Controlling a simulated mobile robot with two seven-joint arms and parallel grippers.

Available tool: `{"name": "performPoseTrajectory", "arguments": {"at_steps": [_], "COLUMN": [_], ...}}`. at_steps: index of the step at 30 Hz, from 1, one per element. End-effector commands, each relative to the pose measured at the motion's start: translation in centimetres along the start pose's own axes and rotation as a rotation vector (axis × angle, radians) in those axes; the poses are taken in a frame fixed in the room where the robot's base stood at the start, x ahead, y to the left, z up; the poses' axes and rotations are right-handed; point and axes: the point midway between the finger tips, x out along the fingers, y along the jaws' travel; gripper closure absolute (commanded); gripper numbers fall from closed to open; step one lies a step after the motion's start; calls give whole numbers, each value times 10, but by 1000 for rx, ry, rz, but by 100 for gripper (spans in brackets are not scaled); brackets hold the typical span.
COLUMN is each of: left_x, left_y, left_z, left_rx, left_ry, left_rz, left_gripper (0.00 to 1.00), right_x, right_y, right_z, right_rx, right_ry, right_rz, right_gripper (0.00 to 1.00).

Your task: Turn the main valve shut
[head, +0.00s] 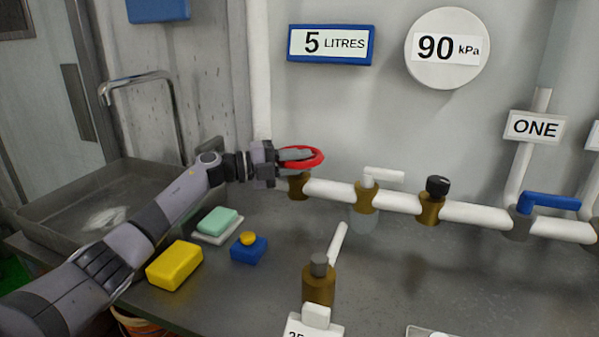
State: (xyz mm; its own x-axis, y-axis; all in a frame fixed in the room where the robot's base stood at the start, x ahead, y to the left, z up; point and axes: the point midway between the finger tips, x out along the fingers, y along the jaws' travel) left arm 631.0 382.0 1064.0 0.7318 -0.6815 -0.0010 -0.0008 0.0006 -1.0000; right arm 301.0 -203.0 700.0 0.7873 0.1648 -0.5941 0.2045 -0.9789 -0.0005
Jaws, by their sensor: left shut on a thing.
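A red round handwheel (316,162) sits on a brass valve body (299,188) at the left end of the white pipe run; no label marks it as the main valve. My left gripper (297,155) reaches it from the left and is shut on the wheel's left part, hiding some of the rim. How far the wheel is turned cannot be told. My right gripper is out of view.
Along the pipe are a white lever (385,175), a black knob (438,185) and a blue lever (552,201). A brass tap (319,283) stands in front. A yellow block (175,265), a blue box (249,251) and a sink (60,202) lie left. Signs read "5 LITRES" and "90 kPa".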

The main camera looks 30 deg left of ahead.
Motion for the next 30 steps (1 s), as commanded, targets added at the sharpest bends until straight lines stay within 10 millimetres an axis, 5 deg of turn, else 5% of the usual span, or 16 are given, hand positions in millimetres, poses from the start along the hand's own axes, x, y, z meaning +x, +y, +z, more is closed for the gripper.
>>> {"name": "performPoseTrajectory", "arguments": {"at_steps": [10,26,27,28,30], "left_x": [-3,-5,-5,-5,-5], "left_y": [2,-1,-1,-1,-1], "left_z": [3,2,2,2,1], "left_rx": [2,2,2,2,2], "left_ry": [165,211,211,211,211], "left_rz": [-2,-2,-2,-2,-2], "left_gripper": [100,100,63,55,55], "right_x": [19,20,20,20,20], "right_y": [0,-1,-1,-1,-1], "right_z": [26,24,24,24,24], "right_rx": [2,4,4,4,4], "right_ry": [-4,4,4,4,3], "right_rz": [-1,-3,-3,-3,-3], "right_gripper": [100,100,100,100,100]}}
